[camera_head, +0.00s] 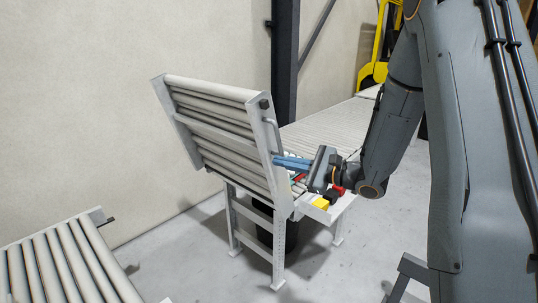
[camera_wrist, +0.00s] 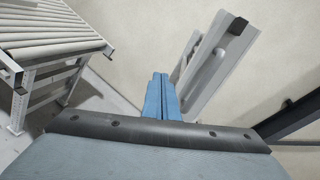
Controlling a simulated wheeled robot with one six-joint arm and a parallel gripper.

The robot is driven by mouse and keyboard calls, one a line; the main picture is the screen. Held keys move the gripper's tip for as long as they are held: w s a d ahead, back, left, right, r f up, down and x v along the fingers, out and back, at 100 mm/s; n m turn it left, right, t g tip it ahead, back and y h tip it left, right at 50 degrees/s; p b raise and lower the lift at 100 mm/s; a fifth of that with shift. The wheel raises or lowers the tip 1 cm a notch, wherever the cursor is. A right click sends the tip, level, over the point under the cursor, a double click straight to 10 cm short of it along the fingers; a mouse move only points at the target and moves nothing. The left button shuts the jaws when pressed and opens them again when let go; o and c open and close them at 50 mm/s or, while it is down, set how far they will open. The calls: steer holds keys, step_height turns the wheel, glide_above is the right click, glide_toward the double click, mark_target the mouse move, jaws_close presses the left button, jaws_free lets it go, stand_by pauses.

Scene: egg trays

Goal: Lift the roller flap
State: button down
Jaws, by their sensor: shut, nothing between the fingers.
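The roller flap (camera_head: 215,130) stands raised and steeply tilted at the near end of the roller conveyor, its rollers facing the left. My gripper (camera_head: 276,162) is at the flap's right side, with its blue fingers shut and pointing left. The fingertips are at or just behind the flap's right side rail; I cannot tell if they touch it. In the wrist view, the shut, empty fingers (camera_wrist: 160,92) point ahead and the flap's grey side rail (camera_wrist: 205,62) rises just right of them.
A second roller conveyor (camera_head: 65,265) stands at lower left, with a floor gap between it and the flap's stand. A dark post (camera_head: 285,60) is behind the flap. A yellow object (camera_head: 321,203) sits below my gripper. A yellow hand truck (camera_head: 378,55) is at the back.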

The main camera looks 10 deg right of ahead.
steer(key=s+a+r+m+t+h+b, duration=0.1)
steer(key=s+a+m+t+h+b, duration=0.1)
steer(key=m, duration=1)
steer(key=s+a+r+m+t+h+b, duration=0.1)
steer(key=a+m+t+b, duration=0.3)
steer(key=m, duration=0.9)
steer(key=shift+s+a+h+b, duration=0.5)
steer(key=shift+s+a+h, duration=0.15)
steer(key=shift+a, duration=0.6)
steer(key=shift+w+a+b, duration=0.15)
steer(key=shift+b, duration=1.1)
